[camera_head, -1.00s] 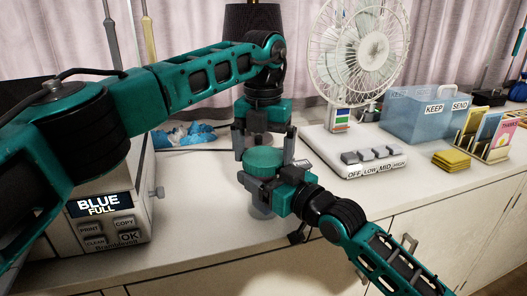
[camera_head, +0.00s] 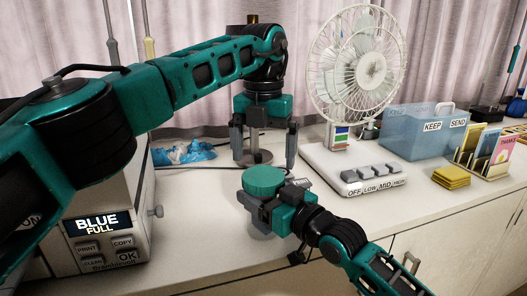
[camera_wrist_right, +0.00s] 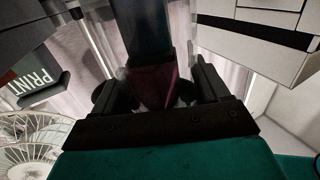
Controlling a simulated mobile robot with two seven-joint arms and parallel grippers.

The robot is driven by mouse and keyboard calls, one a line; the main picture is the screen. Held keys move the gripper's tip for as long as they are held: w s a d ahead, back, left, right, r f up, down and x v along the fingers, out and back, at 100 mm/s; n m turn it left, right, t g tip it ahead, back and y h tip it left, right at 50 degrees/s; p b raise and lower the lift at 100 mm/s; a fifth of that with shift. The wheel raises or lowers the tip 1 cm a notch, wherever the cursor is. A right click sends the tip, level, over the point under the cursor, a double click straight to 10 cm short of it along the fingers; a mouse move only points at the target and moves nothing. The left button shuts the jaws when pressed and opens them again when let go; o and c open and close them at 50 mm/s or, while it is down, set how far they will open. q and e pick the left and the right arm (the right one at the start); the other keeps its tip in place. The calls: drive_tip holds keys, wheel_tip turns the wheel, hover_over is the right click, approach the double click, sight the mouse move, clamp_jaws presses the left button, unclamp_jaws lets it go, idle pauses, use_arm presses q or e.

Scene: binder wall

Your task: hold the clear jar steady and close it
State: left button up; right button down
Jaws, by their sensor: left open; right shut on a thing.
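Whether the lid is fully seated I cannot tell.
A box machine (camera_head: 108,240) with a "BLUE FULL" display stands at the left. A blue crumpled item (camera_head: 185,152) lies at the back. The counter's front is clear.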

sight(263, 175)
use_arm(q)
drive_tip(key=n, duration=0.2)
drive_tip(key=r+n, duration=0.1)
drive_tip(key=n, duration=0.3)
drive_tip(key=shift+r, duration=0.4)
drive_tip(key=n, duration=0.2)
drive_tip(key=r+n, duration=0.1)
drive_tip(key=n, duration=0.2)
drive_tip(key=shift+r+n, duration=0.35)
drive_tip(key=shift+n, duration=0.05)
drive_tip(key=shift+f, duration=0.15)
drive_tip(key=shift+f, duration=3.9)
drive_tip(key=c, duration=0.9)
drive_tip(key=m, duration=0.9)
drive_tip(key=shift+m, duration=0.4)
